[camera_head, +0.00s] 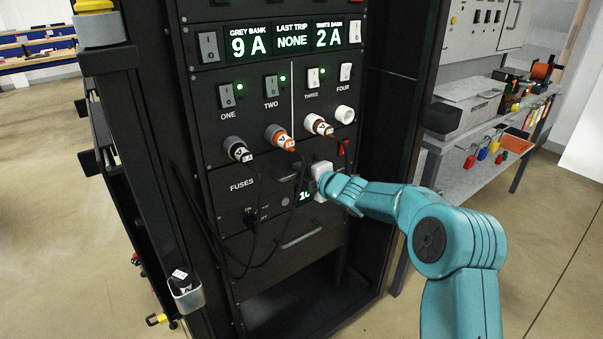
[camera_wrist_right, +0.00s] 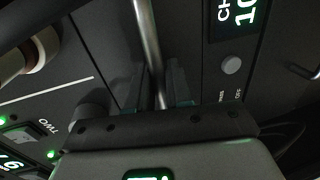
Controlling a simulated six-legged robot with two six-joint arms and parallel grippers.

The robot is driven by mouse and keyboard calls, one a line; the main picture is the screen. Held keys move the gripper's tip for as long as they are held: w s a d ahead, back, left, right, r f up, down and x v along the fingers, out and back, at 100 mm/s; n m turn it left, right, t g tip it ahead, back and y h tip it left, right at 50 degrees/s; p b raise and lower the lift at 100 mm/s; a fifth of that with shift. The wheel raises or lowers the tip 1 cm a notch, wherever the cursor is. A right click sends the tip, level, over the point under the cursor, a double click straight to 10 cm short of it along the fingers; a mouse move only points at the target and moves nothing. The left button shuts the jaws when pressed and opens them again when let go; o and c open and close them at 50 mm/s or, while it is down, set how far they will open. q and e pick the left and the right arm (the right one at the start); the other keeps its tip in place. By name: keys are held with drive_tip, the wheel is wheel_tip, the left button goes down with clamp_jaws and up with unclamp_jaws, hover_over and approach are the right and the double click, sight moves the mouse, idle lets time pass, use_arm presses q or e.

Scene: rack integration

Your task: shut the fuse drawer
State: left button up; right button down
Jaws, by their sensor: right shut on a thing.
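The fuse drawer (camera_head: 241,185), a black front marked FUSES, sits in the dark rack below the row of plugs. My right gripper (camera_head: 311,176) is at the right part of this front. In the right wrist view a metal bar handle (camera_wrist_right: 147,40) runs between the fingers of my right gripper (camera_wrist_right: 155,90), which is shut on it. The gripper hides part of the drawer front in the head view. Whether the drawer stands out from the rack is hard to tell. My left gripper is not in view.
Cables hang from the grey plug (camera_head: 236,150) and orange plug (camera_head: 279,137) across the front's left part. A lit display (camera_head: 304,197) sits below the gripper. A lower drawer (camera_head: 300,239) is beneath. A workbench (camera_head: 480,165) stands to the right.

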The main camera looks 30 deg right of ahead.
drive_tip(key=c, duration=1.2)
unclamp_jaws()
drive_tip(key=shift+s, duration=0.15)
drive_tip(key=shift+s, duration=0.1)
drive_tip(key=b+v, duration=0.1)
drive_tip(key=v, duration=1.5)
drive_tip(key=shift+r, duration=0.1)
